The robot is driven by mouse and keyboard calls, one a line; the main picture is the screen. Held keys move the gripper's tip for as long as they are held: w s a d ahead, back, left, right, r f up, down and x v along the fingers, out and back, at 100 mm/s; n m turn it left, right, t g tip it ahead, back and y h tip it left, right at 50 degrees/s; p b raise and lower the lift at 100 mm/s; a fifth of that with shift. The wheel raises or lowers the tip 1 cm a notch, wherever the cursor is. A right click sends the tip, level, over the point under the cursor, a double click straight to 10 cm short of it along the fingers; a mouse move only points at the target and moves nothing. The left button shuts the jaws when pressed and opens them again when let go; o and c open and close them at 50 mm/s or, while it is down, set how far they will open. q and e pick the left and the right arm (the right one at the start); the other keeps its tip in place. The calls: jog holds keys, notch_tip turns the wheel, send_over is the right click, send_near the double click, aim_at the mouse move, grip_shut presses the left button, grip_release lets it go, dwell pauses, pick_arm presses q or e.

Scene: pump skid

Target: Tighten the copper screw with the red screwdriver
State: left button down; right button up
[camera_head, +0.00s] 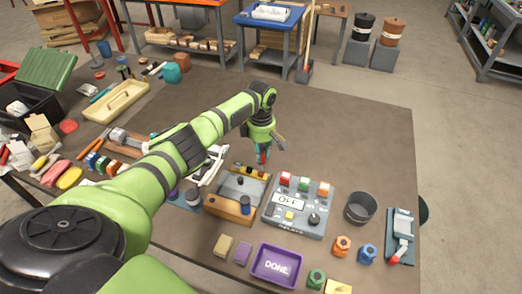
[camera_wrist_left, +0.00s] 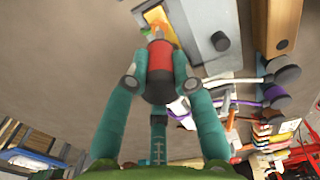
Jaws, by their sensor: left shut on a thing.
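My left gripper (camera_head: 263,150) is above the middle of the table, behind a wooden tray and a grey control panel. It is shut on the red screwdriver (camera_head: 263,157), whose red handle (camera_wrist_left: 160,72) shows between the teal fingers in the left wrist view. The screwdriver's tip is hard to make out. A blurred orange patch (camera_wrist_left: 158,20) shows beyond the handle in the left wrist view. I cannot make out the copper screw for certain. My right gripper is not in view.
The control panel (camera_head: 309,228) has coloured switches and an OFF sign. The wooden tray (camera_head: 226,209) stands left of it. A purple DONE tray (camera_head: 277,265), a dark round bowl (camera_head: 360,208) and coloured nuts are nearer the front. The table right of the gripper is clear.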

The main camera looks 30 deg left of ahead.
pick_arm(q)
jog(key=shift+f, duration=0.5)
dwell(0.3)
jog(key=m, duration=0.4)
